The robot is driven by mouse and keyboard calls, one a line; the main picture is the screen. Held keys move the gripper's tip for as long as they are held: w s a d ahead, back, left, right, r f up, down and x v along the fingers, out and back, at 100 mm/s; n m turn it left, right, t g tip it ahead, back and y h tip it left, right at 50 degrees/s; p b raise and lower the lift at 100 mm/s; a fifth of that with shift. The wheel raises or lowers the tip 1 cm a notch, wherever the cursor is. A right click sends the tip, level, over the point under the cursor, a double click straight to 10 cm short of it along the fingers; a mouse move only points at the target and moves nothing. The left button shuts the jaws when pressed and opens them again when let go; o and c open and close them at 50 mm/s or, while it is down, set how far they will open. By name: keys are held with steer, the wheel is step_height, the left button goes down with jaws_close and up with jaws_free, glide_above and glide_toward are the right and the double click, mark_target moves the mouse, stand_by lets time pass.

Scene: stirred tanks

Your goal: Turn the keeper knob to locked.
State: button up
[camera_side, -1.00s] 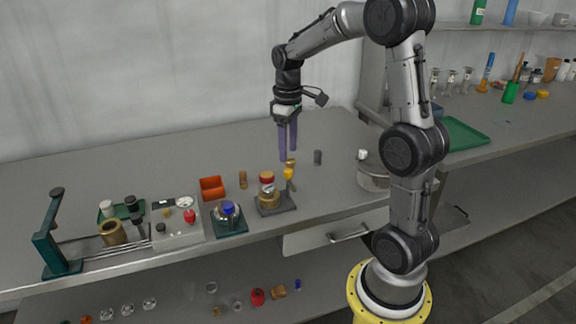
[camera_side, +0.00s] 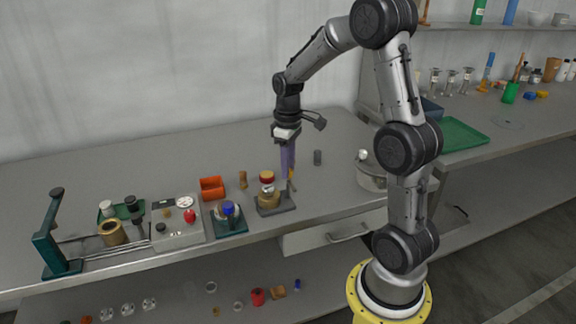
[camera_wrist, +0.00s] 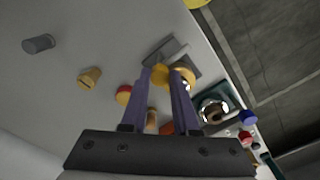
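The keeper knob appears to be the yellow knob (camera_wrist: 185,74) on a grey stand (camera_side: 290,207) near the front of the bench. In the wrist view yellow shows at and just beyond my fingertips. Whether the tips touch the knob cannot be seen.
A dark grey cylinder (camera_side: 317,157) and a metal pot (camera_side: 372,180) are to the right. The back of the bench is clear.

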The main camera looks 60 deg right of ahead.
jaws_close()
steer(key=shift+m, duration=0.3)
steer(key=m, duration=0.3)
steer(key=shift+m, duration=0.4)
steer(key=m, duration=0.9)
steer(key=shift+r, duration=0.1)
steer(key=shift+m, duration=2.3)
steer(key=o, duration=0.7)
jaws_free()
